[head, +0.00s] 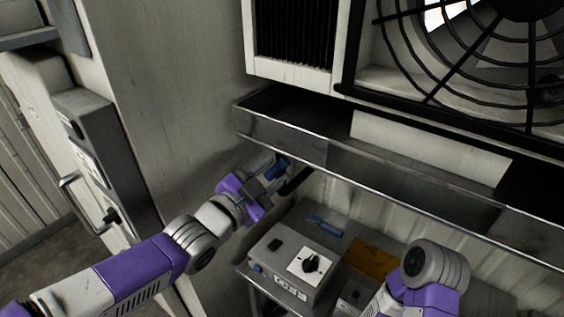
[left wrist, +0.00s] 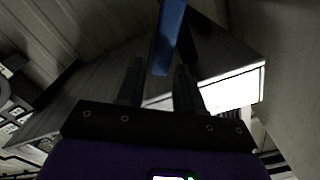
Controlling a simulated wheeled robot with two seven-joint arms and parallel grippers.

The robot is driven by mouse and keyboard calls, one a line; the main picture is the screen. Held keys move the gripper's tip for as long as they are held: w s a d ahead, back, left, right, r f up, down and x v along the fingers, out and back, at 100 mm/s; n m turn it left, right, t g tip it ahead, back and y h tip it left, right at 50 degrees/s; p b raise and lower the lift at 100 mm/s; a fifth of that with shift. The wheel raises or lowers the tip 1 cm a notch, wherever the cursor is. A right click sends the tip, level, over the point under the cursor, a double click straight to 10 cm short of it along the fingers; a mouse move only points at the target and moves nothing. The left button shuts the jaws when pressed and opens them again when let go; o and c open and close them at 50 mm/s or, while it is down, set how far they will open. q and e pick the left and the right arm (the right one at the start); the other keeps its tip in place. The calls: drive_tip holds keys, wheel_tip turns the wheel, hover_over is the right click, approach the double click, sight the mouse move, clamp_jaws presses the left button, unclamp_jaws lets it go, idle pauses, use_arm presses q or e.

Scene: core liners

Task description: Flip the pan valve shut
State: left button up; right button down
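The metal pan (head: 285,141) hangs as a long trough under the fan unit. A blue valve handle (head: 278,168) shows just below the pan's lower edge, partly hidden by my left gripper. My left gripper (head: 270,180) is at the handle. In the left wrist view the blue handle (left wrist: 167,38) comes down from the top, with its lower end between my two spread fingertips (left wrist: 159,72). The fingers look open, with gaps beside the handle; contact cannot be told. My right arm shows at the lower right, but its gripper is out of sight.
A grey box with a black rotary knob (head: 311,263) sits on a shelf below the pan. A small blue tool (head: 325,225) and a brown board (head: 371,258) lie nearby. A fan grille (head: 470,60) is above. A white door with a handle (head: 70,180) is at left.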

sight(281, 165)
use_arm(q)
drive_tip(key=shift+x, duration=1.95)
drive_tip(key=shift+c, duration=0.4)
clamp_jaws()
